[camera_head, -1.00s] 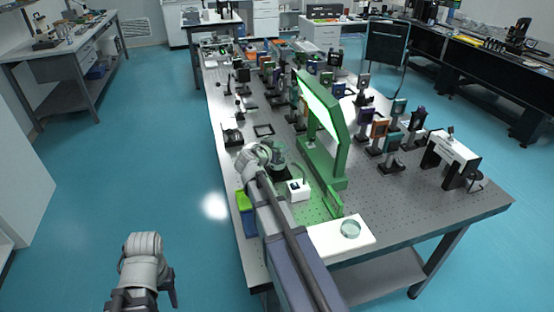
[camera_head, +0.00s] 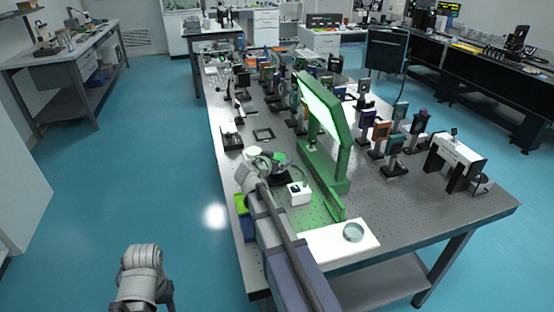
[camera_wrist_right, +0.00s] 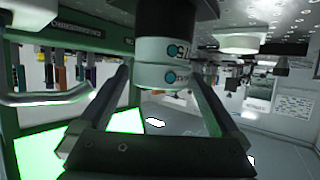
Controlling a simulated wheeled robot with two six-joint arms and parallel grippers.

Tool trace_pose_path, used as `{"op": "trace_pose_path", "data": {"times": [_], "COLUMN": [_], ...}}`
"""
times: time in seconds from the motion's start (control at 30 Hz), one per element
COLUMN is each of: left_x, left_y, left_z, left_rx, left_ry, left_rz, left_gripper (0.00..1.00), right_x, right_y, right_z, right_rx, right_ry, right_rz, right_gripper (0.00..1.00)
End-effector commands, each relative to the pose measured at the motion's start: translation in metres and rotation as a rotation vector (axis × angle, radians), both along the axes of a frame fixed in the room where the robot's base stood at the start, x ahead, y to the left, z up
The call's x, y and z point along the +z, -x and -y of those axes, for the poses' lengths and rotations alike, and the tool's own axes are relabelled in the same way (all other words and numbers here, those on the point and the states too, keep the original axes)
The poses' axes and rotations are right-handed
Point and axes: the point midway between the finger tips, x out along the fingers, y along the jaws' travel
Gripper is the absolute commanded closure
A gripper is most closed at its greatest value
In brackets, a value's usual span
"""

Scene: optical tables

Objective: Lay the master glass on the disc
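A clear round glass (camera_head: 352,232), which looks like the master glass, lies on a white mat (camera_head: 318,246) at the table's near edge. A pale round piece (camera_head: 253,150), perhaps the disc, shows just beyond my right wrist. A similar white round piece is in the right wrist view (camera_wrist_right: 240,43). My right gripper (camera_head: 281,158) is over the table, left of the green frame and away from the glass. My left gripper (camera_head: 166,294) is low at the left, mostly hidden.
A tall green frame with a bright panel (camera_head: 336,128) stands close to the right gripper. A small white box (camera_head: 299,194) sits between them and the mat. Several mounted optics (camera_head: 376,130) crowd the far right. Open floor (camera_head: 100,200) lies left of the table.

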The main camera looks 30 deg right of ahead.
Motion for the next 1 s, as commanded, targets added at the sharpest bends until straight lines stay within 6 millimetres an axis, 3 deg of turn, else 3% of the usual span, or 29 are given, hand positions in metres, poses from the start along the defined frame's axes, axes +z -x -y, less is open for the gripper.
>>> {"op": "trace_pose_path", "data": {"times": [0.33,0.7,1.0], "left_x": [0.006,0.035,0.048], "left_y": [0.000,0.000,0.000], "left_z": [0.000,0.000,0.000], "left_rx": [0.000,0.000,0.000], "left_ry": [0.000,0.000,0.000], "left_rz": [0.000,0.000,0.000], "left_gripper": [0.50,0.50,0.50], "right_x": [0.006,0.035,0.048], "right_y": [0.002,0.043,0.063], "right_z": [-0.002,-0.056,-0.085], "right_rx": [0.001,0.004,0.002], "right_ry": [0.000,0.000,0.000], "right_rz": [0.000,-0.001,0.000], "right_gripper": [0.00,0.00,0.00]}}
